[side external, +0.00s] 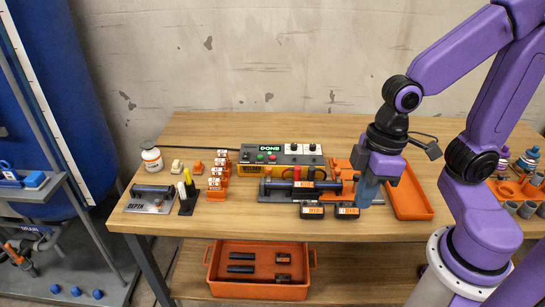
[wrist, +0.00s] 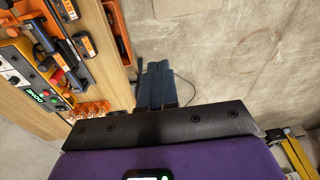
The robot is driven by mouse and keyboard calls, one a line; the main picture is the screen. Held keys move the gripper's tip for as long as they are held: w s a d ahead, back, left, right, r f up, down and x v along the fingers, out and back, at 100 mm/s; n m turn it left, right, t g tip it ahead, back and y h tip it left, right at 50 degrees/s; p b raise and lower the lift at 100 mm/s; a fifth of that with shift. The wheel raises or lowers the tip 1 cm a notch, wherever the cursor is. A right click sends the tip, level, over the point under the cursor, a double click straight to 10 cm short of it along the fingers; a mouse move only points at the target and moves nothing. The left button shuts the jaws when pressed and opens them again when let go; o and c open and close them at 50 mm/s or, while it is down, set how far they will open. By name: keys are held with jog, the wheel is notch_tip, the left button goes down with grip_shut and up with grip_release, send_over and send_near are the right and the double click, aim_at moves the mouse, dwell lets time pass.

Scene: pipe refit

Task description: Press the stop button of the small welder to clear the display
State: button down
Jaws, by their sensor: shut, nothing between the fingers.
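The small welder (side external: 250,167) is a yellow box with a grey sloped panel, at the back middle of the table. Its display (side external: 270,148) is lit green and appears to read DONE. A green button (side external: 261,157) and a red button (side external: 272,157) sit below the display; their labels are too small to read. The welder also shows at the left edge of the wrist view (wrist: 22,76). My gripper (side external: 367,197) has blue fingers, shut and empty, pointing down to the right of the welder, apart from it. The fingers also show in the wrist view (wrist: 157,86).
A clamp fixture (side external: 272,194) with a dark pipe lies in front of the welder. Dark fittings (side external: 347,212) lie near its front. An orange tray (side external: 411,197) is right of my gripper. Orange holders (side external: 217,190), a white bottle (side external: 152,158) and pens (side external: 186,192) stand to the left.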

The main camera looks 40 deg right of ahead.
jog(key=w+a+f+m+t+y, duration=0.15)
jog(key=w+a+m, duration=0.3)
jog(key=w, duration=0.65)
jog(key=m+t+h, duration=0.5)
jog(key=m+t, duration=0.2)
jog(key=m, duration=1)
send_over(275, 157)
notch_tip(275, 157, down, 7)
jog(key=shift+a+n+y, duration=0.1)
jog(key=shift+n+y, duration=0.15)
jog(key=shift+n, duration=0.1)
jog(key=shift+f, duration=4.35)
jog(key=shift+f, duration=0.2)
jog(key=shift+f, duration=0.2)
